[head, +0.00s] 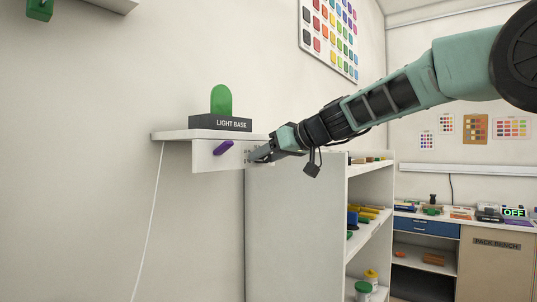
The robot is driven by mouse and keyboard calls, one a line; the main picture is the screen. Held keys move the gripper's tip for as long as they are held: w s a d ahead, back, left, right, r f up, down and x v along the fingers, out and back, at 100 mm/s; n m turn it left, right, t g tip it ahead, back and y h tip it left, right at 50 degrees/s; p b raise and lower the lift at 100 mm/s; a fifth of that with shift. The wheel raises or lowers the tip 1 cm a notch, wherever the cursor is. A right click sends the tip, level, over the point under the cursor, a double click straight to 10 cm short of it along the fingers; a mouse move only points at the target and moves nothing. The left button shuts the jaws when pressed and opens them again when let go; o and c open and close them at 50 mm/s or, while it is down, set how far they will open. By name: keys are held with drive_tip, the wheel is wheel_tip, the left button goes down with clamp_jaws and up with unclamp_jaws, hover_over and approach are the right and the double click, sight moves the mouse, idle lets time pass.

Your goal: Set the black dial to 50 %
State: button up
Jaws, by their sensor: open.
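A white panel (215,163) hangs under the front of a small wall shelf. My gripper (259,154) is at the right part of this panel, reaching in from the right. Small dark marks show on the panel by its fingertips. I cannot clearly make out the black dial; the gripper covers that spot, and I cannot tell whether the fingers touch anything. A purple knob (223,147) sits on the panel to the left of the gripper, tilted. The gripper is open.
A dark box labelled LIGHT BASE (220,124) with a green rounded piece (221,99) stands on the shelf (172,135). A white cord hangs at its left. A white rack (295,225) stands below right. A bench (497,262) is farther right.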

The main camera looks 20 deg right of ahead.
drive_tip(key=c, duration=1)
drive_tip(key=shift+o, duration=0.2)
